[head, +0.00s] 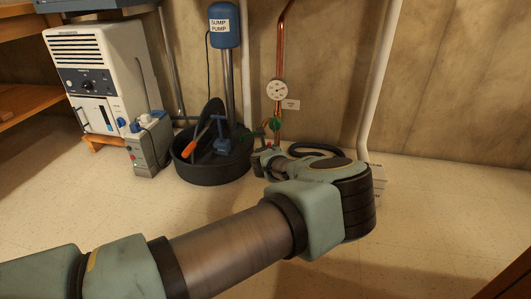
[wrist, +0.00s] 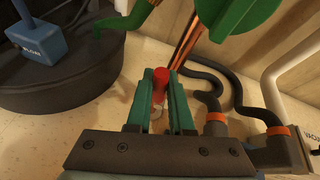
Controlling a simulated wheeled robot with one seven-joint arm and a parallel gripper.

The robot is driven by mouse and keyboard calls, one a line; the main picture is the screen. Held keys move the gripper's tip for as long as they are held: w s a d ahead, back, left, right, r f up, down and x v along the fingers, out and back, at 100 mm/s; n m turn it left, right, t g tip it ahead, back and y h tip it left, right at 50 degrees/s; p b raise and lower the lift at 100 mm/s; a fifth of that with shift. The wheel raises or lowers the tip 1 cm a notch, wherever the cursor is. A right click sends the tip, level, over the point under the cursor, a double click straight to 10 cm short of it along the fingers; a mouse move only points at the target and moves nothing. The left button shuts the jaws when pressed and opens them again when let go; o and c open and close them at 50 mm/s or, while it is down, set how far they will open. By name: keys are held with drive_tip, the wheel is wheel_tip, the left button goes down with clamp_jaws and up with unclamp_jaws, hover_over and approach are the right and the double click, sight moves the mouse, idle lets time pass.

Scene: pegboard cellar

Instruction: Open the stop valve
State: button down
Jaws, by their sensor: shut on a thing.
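My gripper (wrist: 160,100) is shut on an upright red handle (wrist: 160,80), which shows between its two green fingers in the wrist view. The lower part of the handle is hidden by the fingers. A copper pipe (wrist: 188,35) rises just behind it. A large green round part (wrist: 240,14) hangs close above the fingers at the top edge. In the head view my gripper (head: 263,156) is low at the foot of the copper pipe (head: 281,50), below a green wheel (head: 272,124). I cannot tell how far the valve is turned.
A round dial gauge (head: 277,91) is on the pipe. A black tub (head: 210,176) with the blue sump pump (head: 224,25) stands close on the left. Black hoses (wrist: 210,78) and a white pipe (head: 382,75) are to the right.

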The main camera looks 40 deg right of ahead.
drive_tip(key=shift+s+d+m+t+b, duration=0.5)
drive_tip(key=shift+s+m+b, duration=0.1)
drive_tip(key=shift+s+m, duration=0.1)
drive_tip(key=c, duration=0.8)
unclamp_jaws()
drive_tip(key=shift+s+a+r, duration=0.1)
drive_tip(key=shift+r, duration=0.05)
drive_tip(key=p+v, duration=0.5)
drive_tip(key=v, duration=0.5)
drive_tip(key=shift+s+r, duration=0.2)
drive_tip(key=shift+s, duration=0.05)
